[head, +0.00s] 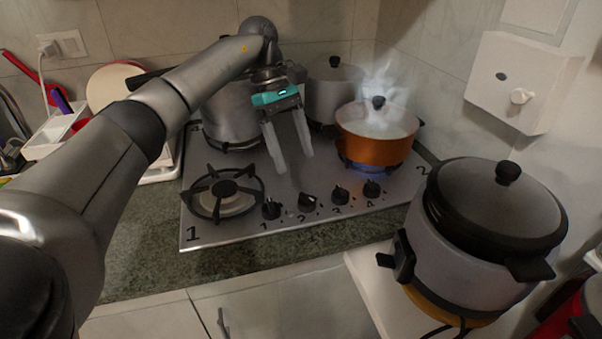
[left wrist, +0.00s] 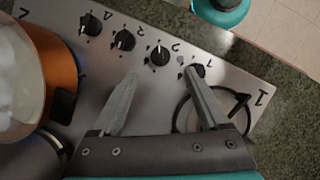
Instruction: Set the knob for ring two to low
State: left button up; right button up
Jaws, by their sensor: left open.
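The steel hob (head: 245,228) has a row of black knobs along its front edge. The second knob from the left (head: 307,202) is marked 2; it also shows in the left wrist view (left wrist: 160,56), turned differently from the knobs next to it. An orange pot (head: 372,150) steams over a blue flame by the ring mark 2 at the hob's right. My left gripper (head: 295,164) is open and empty, above the hob behind the knobs. In the left wrist view its fingertips (left wrist: 161,73) lie either side of this knob's line, apart from it. My right gripper is out of view.
The other knobs (head: 271,209) (head: 341,194) (head: 372,187) stand close on both sides. A bare burner (head: 224,195) is at front left. Steel pots (head: 232,112) (head: 335,90) stand at the back. A large cooker (head: 475,235) stands at the right.

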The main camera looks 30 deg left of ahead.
pick_arm(q)
jog(key=p+v, duration=0.1)
jog(key=v, duration=0.5)
jog(key=shift+r, duration=0.2)
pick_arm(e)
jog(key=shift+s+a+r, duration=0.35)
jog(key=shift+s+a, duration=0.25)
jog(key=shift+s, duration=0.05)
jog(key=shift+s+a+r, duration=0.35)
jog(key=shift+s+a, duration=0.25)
pick_arm(q)
jog(key=shift+a, duration=0.1)
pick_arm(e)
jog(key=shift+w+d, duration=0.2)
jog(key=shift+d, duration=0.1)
